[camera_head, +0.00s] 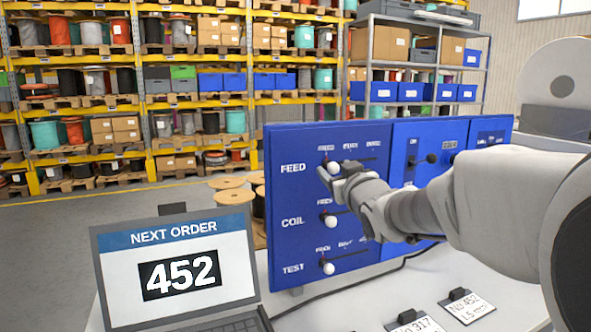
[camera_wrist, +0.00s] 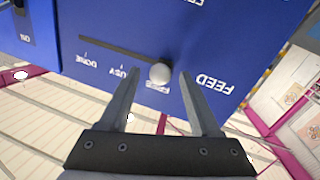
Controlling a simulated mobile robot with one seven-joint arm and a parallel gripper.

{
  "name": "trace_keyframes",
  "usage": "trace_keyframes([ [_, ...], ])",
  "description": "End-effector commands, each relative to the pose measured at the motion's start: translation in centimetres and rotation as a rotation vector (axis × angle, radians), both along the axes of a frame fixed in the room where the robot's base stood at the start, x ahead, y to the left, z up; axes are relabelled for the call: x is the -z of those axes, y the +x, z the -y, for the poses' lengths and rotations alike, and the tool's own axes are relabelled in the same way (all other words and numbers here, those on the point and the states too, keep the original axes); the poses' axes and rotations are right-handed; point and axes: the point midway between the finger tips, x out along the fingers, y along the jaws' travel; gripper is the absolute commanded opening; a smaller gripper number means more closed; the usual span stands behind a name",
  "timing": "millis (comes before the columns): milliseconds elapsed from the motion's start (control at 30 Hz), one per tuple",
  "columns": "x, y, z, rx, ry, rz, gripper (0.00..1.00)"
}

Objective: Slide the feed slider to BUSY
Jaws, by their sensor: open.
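The blue control panel (camera_head: 300,240) stands upright on the white table, with FEED, COIL and TEST sliders one above another. The FEED slider's white knob (camera_head: 333,167) is at the left end of its slot. The wrist view, turned upside down, shows this knob (camera_wrist: 160,73) at the end nearest the word FEED, by the first of three small labels; BUSY (camera_wrist: 130,71) is the middle one. My gripper (camera_head: 337,171) is open in front of the panel. In the wrist view its fingertips (camera_wrist: 161,77) lie on either side of the knob, with gaps; contact does not show.
The COIL knob (camera_head: 331,220) and TEST knob (camera_head: 328,268) sit below. A laptop (camera_head: 180,265) showing 452 stands left of the panel. Two label cards (camera_head: 468,307) lie in front. More blue panels (camera_head: 430,150) adjoin on the right, behind my arm.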

Motion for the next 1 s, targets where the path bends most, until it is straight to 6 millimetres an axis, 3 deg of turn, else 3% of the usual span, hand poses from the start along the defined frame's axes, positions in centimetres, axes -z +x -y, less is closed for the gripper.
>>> trace_keyframes([
  [167,-0.02,-0.02,-0.01,0.0,0.0,0.0,0.6],
  [500,-0.03,-0.04,-0.01,0.0,0.0,0.001,0.0],
  [1000,-0.03,-0.04,0.0,0.0,0.0,0.001,0.0],
])
